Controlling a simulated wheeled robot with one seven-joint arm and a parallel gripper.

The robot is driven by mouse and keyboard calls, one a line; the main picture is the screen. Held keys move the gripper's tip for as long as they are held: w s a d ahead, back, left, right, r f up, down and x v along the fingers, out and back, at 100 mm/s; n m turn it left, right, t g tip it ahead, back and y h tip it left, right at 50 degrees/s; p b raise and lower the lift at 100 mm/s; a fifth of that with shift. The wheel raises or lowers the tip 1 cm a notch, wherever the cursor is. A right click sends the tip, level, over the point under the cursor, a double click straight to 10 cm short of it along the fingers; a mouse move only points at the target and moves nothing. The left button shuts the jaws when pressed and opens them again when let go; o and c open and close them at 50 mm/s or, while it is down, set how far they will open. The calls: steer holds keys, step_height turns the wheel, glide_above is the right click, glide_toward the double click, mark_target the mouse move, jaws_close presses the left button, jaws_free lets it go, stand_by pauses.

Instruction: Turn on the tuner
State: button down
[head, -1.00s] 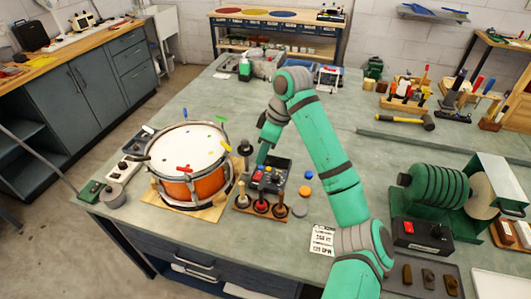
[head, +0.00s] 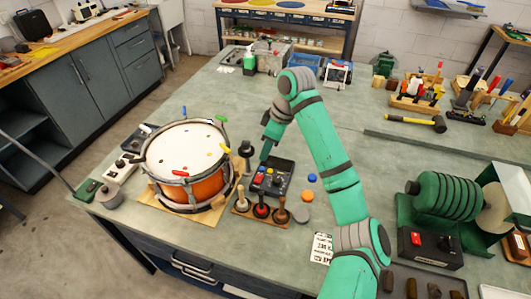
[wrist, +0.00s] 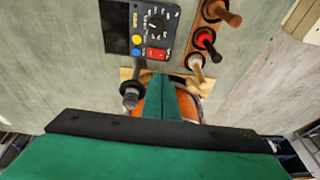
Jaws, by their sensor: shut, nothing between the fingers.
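The tuner (head: 272,178) is a dark box on the bench, just right of the drum (head: 187,160). In the wrist view, the tuner (wrist: 150,28) shows a dark panel at left, a round knob, blue and yellow buttons and a red rocker switch (wrist: 157,54). I cannot tell the rocker's position. My gripper (head: 265,157) is shut and empty, pointing down over the tuner's back left part in the head view. In the wrist view, my gripper's green fingers (wrist: 160,78) end just below the red switch in the picture. I cannot tell whether they touch the tuner.
A rack of several mallets (head: 262,209) stands at the tuner's front. A dark post (head: 246,150) stands between drum and tuner. Blue and orange discs (head: 306,195) lie to the right. A green roller machine (head: 445,195) is farther right. The bench behind the tuner is mostly clear.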

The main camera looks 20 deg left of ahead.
mark_target(256, 180)
steer(key=x, duration=0.7)
steer(key=d+x, duration=0.1)
steer(key=x, duration=0.3)
steer(key=shift+s+d+f, duration=0.1)
steer(key=shift+s+f, duration=0.05)
steer(key=shift+f, duration=0.05)
